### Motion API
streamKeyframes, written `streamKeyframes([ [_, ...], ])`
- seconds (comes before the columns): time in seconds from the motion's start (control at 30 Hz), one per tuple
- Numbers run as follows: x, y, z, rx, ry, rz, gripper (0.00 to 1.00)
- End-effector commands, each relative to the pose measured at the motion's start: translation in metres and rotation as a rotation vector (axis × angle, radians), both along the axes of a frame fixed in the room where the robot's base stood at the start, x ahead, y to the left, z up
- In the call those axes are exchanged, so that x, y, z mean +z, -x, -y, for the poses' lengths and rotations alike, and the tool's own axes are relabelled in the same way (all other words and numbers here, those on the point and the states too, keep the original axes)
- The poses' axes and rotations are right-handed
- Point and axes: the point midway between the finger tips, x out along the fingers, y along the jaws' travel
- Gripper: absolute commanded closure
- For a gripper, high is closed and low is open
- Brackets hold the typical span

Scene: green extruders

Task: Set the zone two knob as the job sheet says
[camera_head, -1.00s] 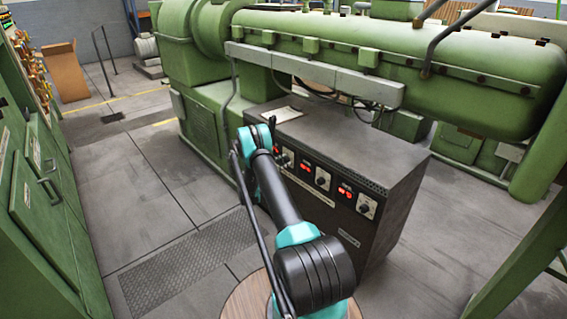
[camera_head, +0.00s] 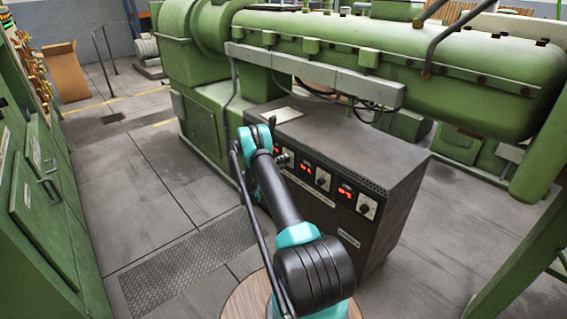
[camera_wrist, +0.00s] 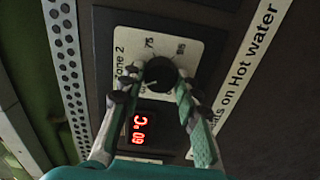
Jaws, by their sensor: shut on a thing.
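In the wrist view, the black zone two knob (camera_wrist: 161,72) sits on a pale dial plate (camera_wrist: 128,45) marked "Zone 2", with 75 and 85 legible. A thin pale pointer line shows on the knob, but I cannot read its setting surely. My gripper (camera_wrist: 157,84) is shut on the knob, one finger at each side. The red display (camera_wrist: 139,128) beside the plate reads 60 °C. In the head view, my arm hides part of the control cabinet's front. A pale sheet (camera_head: 282,115) lies on the cabinet top; its writing is too small to read.
The dark control cabinet (camera_head: 345,145) carries other knobs, including one in the middle (camera_head: 323,179) and one at right (camera_head: 366,207), each with a red display. The green extruder barrel (camera_head: 400,60) passes above and behind it. Open floor (camera_head: 150,190) lies to the left.

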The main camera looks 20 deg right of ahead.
Motion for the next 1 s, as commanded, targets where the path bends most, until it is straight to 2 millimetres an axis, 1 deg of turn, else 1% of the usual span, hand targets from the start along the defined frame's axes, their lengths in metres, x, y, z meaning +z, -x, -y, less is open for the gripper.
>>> streamKeyframes([
  [1.0,0.0003,0.002,-0.0003,-0.002,-0.33,0.906,0.97],
])
